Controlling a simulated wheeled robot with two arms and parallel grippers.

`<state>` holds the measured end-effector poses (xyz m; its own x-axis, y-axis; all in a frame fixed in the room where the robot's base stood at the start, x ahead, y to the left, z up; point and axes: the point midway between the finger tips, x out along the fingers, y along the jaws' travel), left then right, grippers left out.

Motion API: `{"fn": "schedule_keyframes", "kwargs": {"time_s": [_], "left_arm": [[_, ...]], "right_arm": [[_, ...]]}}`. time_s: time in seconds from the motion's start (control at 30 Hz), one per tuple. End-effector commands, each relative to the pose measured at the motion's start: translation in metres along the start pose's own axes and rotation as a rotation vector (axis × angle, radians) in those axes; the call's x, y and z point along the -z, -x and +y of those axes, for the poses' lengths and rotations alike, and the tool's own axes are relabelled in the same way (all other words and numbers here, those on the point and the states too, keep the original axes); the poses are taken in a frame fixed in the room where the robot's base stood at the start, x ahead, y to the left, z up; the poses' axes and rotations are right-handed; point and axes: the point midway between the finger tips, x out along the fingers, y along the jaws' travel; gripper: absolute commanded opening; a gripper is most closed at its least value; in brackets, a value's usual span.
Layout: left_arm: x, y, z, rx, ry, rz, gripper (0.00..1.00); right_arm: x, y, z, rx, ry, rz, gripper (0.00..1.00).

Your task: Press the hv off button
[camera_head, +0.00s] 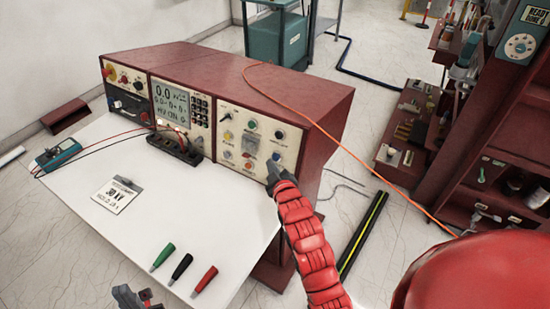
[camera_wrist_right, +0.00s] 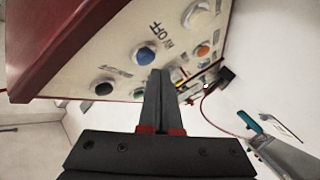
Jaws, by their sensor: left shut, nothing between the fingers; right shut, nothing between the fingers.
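The right-hand panel (camera_head: 252,146) of the red console carries several coloured buttons and knobs. A blue button (camera_wrist_right: 146,57) is beside a label (camera_wrist_right: 158,27) where I read "OFF"; the rest of the lettering is hard to make out. The blue button also shows in the head view (camera_head: 276,156). My right gripper (camera_head: 273,168) is shut and empty, just in front of the panel's lower right. In the wrist view its fingertips (camera_wrist_right: 158,74) appear just beside the blue button; I cannot tell whether they touch. My left gripper (camera_head: 134,297) is shut and empty at the bottom edge.
Green, black and red probes (camera_head: 182,266) lie on the white tabletop (camera_head: 120,245) near my left gripper. A "30 kV" card (camera_head: 117,194), a meter (camera_head: 59,154) and a black terminal block (camera_head: 175,148) lie further back. An orange cable (camera_head: 330,125) crosses the console top. Shelves stand at right.

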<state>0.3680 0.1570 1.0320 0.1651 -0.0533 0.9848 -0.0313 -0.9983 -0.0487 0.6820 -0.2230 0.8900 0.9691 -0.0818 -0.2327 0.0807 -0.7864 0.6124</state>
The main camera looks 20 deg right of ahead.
Motion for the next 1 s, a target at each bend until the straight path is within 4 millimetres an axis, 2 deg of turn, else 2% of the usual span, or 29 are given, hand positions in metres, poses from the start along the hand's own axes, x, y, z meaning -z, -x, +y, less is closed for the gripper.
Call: {"fn": "schedule_keyframes", "kwargs": {"time_s": [1.0], "left_arm": [[-0.0004, 0.0027, 0.0001, 0.0, 0.0, 0.0, 0.0]], "right_arm": [[-0.0044, -0.0065, 0.0051, 0.0, 0.0, 0.0, 0.0]]}}
